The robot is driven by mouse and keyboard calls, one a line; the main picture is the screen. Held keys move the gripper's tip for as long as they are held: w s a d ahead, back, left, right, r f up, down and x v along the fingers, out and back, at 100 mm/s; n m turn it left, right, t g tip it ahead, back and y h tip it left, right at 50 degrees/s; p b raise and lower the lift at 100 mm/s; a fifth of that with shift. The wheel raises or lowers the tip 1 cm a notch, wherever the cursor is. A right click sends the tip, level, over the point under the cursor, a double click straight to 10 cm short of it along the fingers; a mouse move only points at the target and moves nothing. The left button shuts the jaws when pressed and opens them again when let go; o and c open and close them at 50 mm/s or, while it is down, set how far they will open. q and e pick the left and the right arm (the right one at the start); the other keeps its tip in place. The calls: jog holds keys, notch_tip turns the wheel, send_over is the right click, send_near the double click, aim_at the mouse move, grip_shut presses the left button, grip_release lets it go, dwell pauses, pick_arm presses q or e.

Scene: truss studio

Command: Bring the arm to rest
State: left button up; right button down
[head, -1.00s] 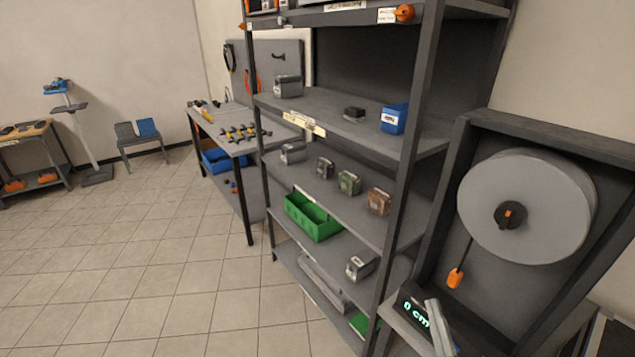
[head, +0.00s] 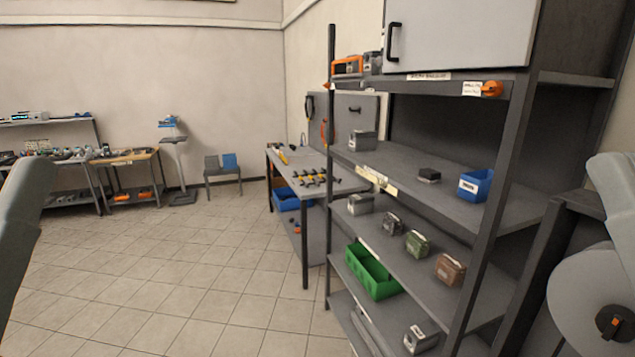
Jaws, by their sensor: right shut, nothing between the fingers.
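A dark grey piece of my left arm (head: 20,225) stands at the left edge. My left gripper is not in view.
A tall shelf rack (head: 487,190) holds small tins, a blue bin (head: 475,185) and a green crate (head: 372,272). A grey reel (head: 580,305) is at right. A workbench (head: 345,183) and chairs (head: 222,170) stand farther back. The tiled floor (head: 180,270) is clear.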

notch_tip(320, 180, up, 30)
jog(key=p, duration=2.7)
jog(key=shift+r, duration=0.2)
jog(key=shift+w, duration=0.1)
